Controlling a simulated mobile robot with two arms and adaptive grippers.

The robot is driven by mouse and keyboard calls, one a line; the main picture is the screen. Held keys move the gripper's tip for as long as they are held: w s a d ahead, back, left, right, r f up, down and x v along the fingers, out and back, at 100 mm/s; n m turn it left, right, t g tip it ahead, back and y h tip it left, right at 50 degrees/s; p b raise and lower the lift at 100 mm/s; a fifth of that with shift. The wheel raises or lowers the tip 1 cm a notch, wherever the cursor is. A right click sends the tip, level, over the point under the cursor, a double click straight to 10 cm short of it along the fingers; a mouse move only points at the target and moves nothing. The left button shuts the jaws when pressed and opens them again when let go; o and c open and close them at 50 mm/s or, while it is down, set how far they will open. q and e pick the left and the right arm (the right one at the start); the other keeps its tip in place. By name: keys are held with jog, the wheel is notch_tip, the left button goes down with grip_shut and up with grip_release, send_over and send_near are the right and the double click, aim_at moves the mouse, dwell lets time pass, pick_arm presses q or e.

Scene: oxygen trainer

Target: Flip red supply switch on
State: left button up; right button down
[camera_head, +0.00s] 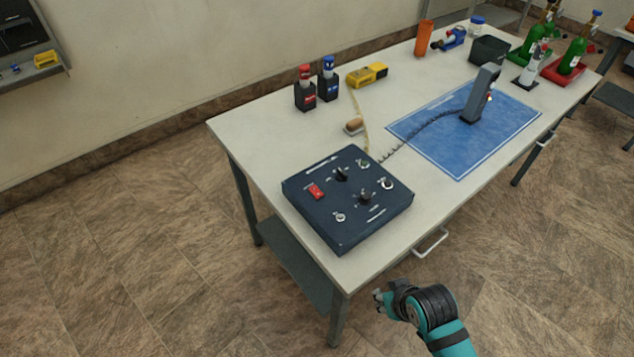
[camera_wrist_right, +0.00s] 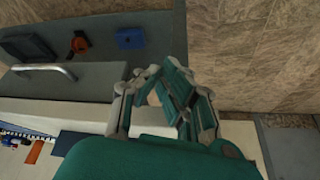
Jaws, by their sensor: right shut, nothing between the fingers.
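The red supply switch (camera_head: 316,191) is on the upper left of the dark control box (camera_head: 347,228), near the table's left end. The box also carries black knobs and small silver toggles. I cannot tell which way the red switch is set. My right gripper (camera_head: 380,301) is in front of the table's near edge, below and to the right of the box, apart from it. It is shut and empty. In the right wrist view the gripper fingers (camera_wrist_right: 165,100) show close up beside the table's drawer side. My left gripper is in neither view.
The white table (camera_head: 250,130) holds a blue mat (camera_head: 430,145) with a grey upright device (camera_head: 480,95), a coiled cable, two small bottles (camera_head: 316,88), a yellow meter (camera_head: 367,75) and green bottles (camera_head: 572,56). A drawer handle (camera_head: 431,243) sticks out at the near edge. The floor in front is clear.

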jog(key=w+a+r, duration=0.2)
jog(key=w+r, duration=0.1)
jog(key=r, duration=0.1)
jog(key=w+a+r+n+t+y, duration=0.1)
jog(key=w+a+r, duration=0.1)
jog(key=w+r, duration=0.1)
jog(key=w+a+r+n+t+y, duration=0.1)
jog(key=w+a+r, duration=0.1)
jog(key=r, duration=0.3)
jog(key=shift+w+r, duration=0.15)
jog(key=shift+w, duration=0.5)
jog(key=w+a+r+n+t+y, duration=0.1)
jog(key=w+a+r+n+y, duration=0.2)
jog(key=w+r, duration=0.65)
send_over(317, 190)
jog(key=shift+m, duration=0.3)
jog(key=f, duration=0.5)
jog(key=shift+s+d, duration=0.15)
jog(key=shift+s, duration=0.05)
jog(key=f, duration=0.2)
jog(key=shift+w+f+p, duration=0.2)
jog(key=shift+f+p, duration=0.1)
jog(key=shift+f, duration=0.9)
